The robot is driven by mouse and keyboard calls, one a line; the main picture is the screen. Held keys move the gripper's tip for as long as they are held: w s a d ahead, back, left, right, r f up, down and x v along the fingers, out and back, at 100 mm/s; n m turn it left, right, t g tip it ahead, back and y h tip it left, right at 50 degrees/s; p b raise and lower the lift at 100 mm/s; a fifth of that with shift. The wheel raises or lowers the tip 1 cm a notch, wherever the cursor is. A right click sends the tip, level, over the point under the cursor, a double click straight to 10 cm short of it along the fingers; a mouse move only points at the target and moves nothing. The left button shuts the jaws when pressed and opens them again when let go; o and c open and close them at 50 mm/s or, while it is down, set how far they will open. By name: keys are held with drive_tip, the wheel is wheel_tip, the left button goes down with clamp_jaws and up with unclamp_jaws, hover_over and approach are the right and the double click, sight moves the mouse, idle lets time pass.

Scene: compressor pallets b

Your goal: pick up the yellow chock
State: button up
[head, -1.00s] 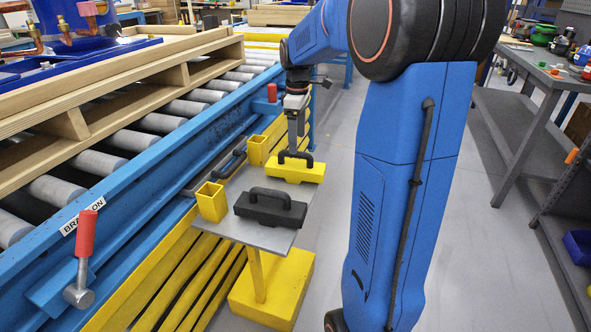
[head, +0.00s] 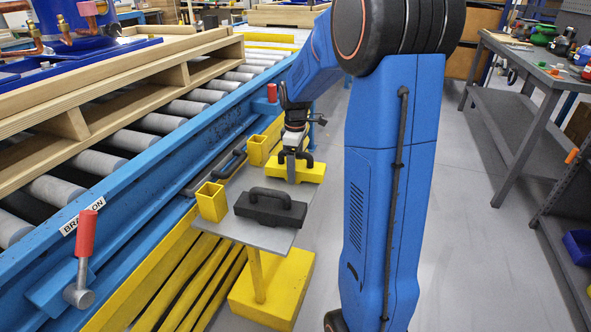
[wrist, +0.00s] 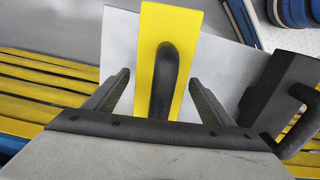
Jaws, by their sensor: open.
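The yellow chock (head: 312,171) with its black handle sits on the small grey stand top (head: 262,236), toward its far end. In the wrist view the yellow chock (wrist: 152,20) lies between my fingers, its black handle (wrist: 163,80) running lengthwise between them. My gripper (head: 291,172) points down at the chock in the head view, and its fingers hide part of the handle. In the wrist view my gripper (wrist: 160,85) is open, with a gap on each side of the handle. I cannot tell how far down the fingers reach.
A black chock (head: 270,207) lies nearer on the same stand, right of the yellow one in the wrist view (wrist: 280,85). Two yellow square holders (head: 211,203) stand on the stand's left side. A blue roller conveyor (head: 150,150) runs along the left.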

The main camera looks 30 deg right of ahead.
drive_tip(key=shift+f, duration=0.15)
drive_tip(key=c, duration=1.4)
